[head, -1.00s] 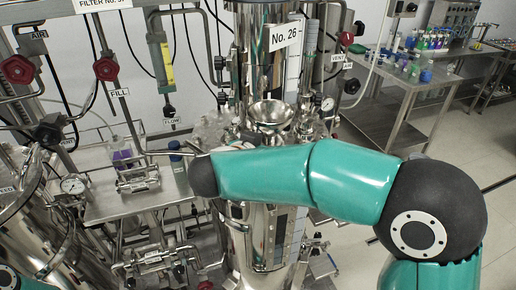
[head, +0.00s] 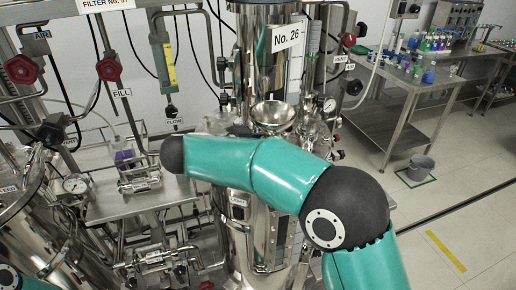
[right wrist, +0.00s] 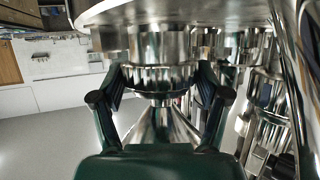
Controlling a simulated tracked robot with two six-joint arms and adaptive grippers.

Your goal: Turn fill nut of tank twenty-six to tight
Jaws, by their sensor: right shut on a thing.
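Tank twenty-six (head: 262,65) is a tall polished steel vessel with a "No. 26" label, at the middle of the head view. A steel funnel (head: 273,113) stands on its top fittings. My right arm reaches across the front of the tank from the right and hides part of its top. In the right wrist view my right gripper (right wrist: 162,80) is shut on a round, stepped metal nut (right wrist: 160,78), which appears to be the fill nut. Its dark fingers press the nut from both sides. A shiny cone (right wrist: 158,125) shows between the fingers. My left gripper is not in view.
A red-handled valve (head: 107,69) with a "FILL" tag hangs on pipes at the left. A steel shelf (head: 105,203) with fittings stands left of the tank. A bench (head: 425,82) with bottles and a grey bucket (head: 421,168) are at the right. Open floor lies at lower right.

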